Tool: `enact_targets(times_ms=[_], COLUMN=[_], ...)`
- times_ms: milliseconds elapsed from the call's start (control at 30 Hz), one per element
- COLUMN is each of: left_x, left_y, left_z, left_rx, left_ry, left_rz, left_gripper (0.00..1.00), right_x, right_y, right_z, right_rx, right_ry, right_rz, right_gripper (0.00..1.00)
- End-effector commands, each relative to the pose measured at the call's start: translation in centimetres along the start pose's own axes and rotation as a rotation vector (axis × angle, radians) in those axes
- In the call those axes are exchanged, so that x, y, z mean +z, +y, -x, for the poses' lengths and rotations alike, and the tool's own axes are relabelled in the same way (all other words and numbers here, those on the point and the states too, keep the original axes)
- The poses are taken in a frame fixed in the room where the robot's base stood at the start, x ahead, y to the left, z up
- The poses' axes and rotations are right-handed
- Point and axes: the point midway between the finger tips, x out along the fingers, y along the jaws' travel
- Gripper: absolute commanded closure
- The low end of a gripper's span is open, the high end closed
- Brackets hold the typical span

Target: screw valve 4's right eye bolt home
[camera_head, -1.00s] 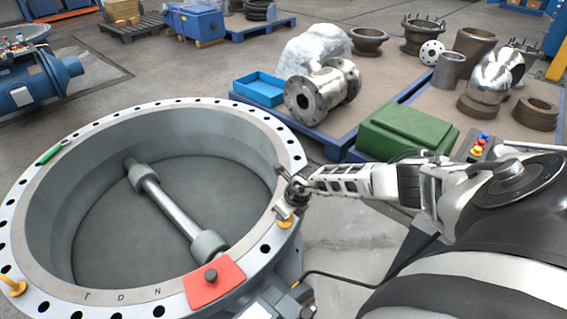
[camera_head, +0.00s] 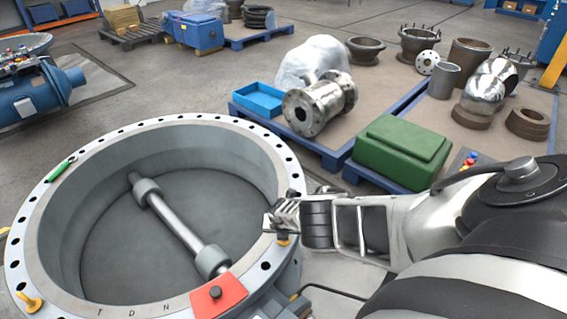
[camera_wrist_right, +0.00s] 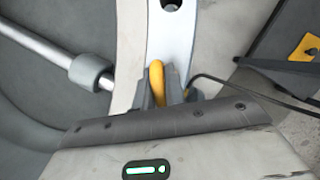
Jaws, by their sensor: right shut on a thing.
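Valve 4 (camera_head: 75,261) is a large grey ring-shaped body with a bolt-hole flange and a shaft across its bore. Its right eye bolt (camera_head: 283,240) is yellow and stands at the right side of the flange, mostly covered by my gripper. In the right wrist view, the yellow eye (camera_wrist_right: 157,80) sits between my fingers. My right gripper (camera_head: 272,222) is shut on that eye bolt, and it shows in the wrist view (camera_wrist_right: 160,92). The bolt's shank and its seat are hidden. Another yellow eye bolt (camera_head: 29,301) stands at the left of the flange. My left gripper is not in view.
A black cable (camera_wrist_right: 235,92) runs beside my gripper. Pallets with a green box (camera_head: 402,152) stand behind my arm.

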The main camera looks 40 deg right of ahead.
Motion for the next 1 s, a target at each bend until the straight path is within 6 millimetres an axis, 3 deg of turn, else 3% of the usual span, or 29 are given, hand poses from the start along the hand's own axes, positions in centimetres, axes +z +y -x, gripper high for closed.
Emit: enact_targets(times_ms=[500,1000], left_x=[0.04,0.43], left_y=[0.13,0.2], left_z=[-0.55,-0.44], left_rx=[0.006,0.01], left_ry=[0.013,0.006], left_rz=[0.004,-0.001], left_gripper=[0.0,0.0], right_x=[-0.08,-0.07], right_y=[-0.08,-0.13], right_z=[-0.09,0.0], right_rx=[-0.124,-0.146], right_ry=[0.002,0.001], right_rz=[-0.302,-0.354], right_gripper=[1.0,1.0])
